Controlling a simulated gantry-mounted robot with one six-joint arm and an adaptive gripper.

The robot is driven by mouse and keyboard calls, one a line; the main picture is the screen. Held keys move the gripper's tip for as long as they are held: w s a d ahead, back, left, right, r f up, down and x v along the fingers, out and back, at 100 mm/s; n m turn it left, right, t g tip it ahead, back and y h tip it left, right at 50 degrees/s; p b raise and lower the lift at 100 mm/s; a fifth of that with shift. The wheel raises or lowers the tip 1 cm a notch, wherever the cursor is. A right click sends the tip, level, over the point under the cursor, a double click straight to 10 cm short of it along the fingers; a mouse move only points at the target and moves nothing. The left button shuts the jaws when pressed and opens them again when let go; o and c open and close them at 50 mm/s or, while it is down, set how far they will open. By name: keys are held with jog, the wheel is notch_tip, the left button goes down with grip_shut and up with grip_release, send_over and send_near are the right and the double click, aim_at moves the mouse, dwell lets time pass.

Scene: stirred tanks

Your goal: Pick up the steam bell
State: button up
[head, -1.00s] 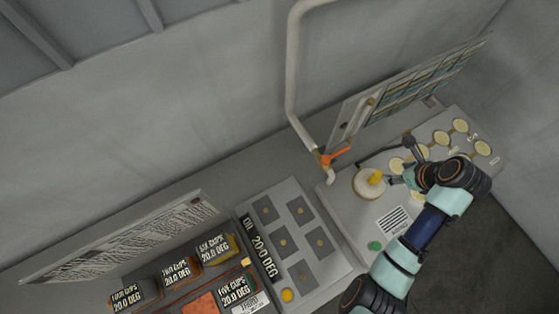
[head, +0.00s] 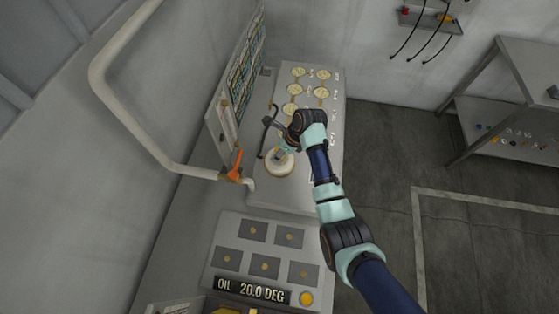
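A round cream-white piece (head: 279,166), which I take to be the steam bell, sits on the grey bench unit near the end of the pipe. The yellow knob seen on its top earlier is now mostly hidden by my gripper. My gripper (head: 284,150) is at the far edge of this piece, over or against its top. The fingers are small and dark here, and I cannot tell whether they touch the knob or are closed on it.
A white pipe with an orange-handled valve (head: 235,166) stands just left of the piece. Several round yellowish discs (head: 296,90) lie beyond it on the unit. A panel with square pads (head: 258,248) and an oil readout (head: 252,291) is nearer. A shelf (head: 510,110) stands right, across open floor.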

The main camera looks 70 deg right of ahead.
grip_shut()
dwell(0.3)
jog(key=shift+r, duration=0.1)
